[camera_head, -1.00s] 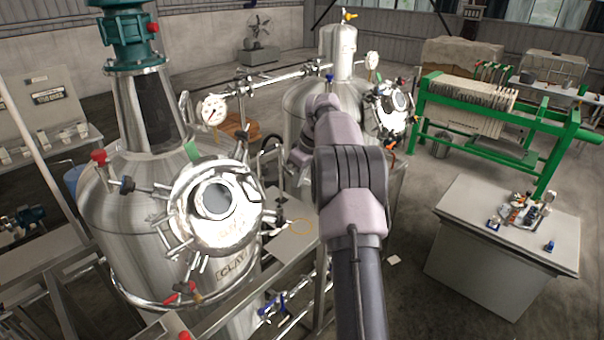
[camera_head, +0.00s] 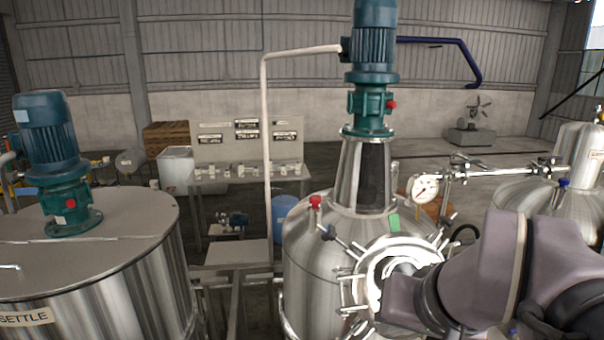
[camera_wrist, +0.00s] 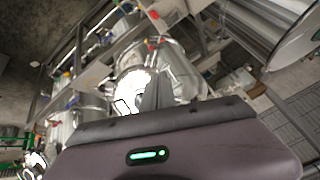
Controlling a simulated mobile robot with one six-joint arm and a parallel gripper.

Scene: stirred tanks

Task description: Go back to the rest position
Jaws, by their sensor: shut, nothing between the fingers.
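My gripper (camera_wrist: 157,90) shows in the wrist view as a broad grey body with a green light and narrow dark fingers beyond it. The fingers are shut, with nothing between them. Behind the fingers is a shiny steel tank (camera_wrist: 185,75), apparently some distance off. In the head view my arm is folded in at the lower right, in front of the middle steel tank (camera_head: 310,265) and partly over its round manway. I cannot make out the fingertips in the head view.
The tank marked SETTLE (camera_head: 150,270) stands at the left with a teal motor (camera_head: 45,125) on top. A pressure gauge (camera_head: 425,188) and pipe run between the middle tank and another tank (camera_head: 580,165) at right. A bench (camera_head: 230,184) stands behind.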

